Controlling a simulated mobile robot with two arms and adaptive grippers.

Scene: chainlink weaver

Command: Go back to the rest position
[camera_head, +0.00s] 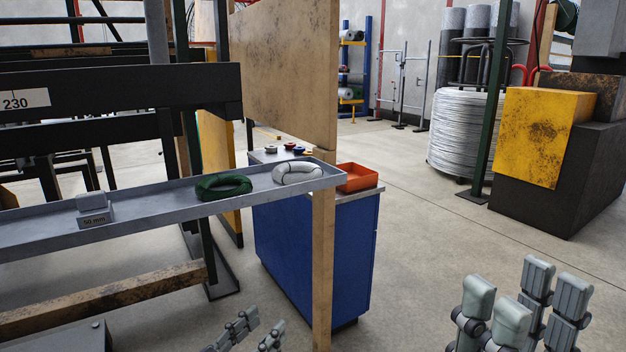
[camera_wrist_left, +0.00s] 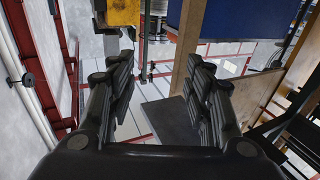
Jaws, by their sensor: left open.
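My left gripper (camera_head: 253,336) shows at the bottom edge of the head view, left of centre, below the grey shelf. Its fingers are apart and empty. In the left wrist view its two sets of dark fingers (camera_wrist_left: 165,88) stand wide apart with nothing between them. My right gripper (camera_head: 523,297) is at the bottom right of the head view, over bare floor. Its pale grey fingers point up with a gap between them and hold nothing that I can see. Both grippers are clear of the shelf and the cabinet. The arms behind them are mostly out of view.
A grey shelf (camera_head: 135,215) bears a green coil (camera_head: 222,186), a white coil (camera_head: 297,173) and a grey block (camera_head: 92,202). A wooden post (camera_head: 323,265) stands before a blue cabinet (camera_head: 285,250) with an orange bin (camera_head: 357,177). The floor (camera_head: 430,240) right of it is free.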

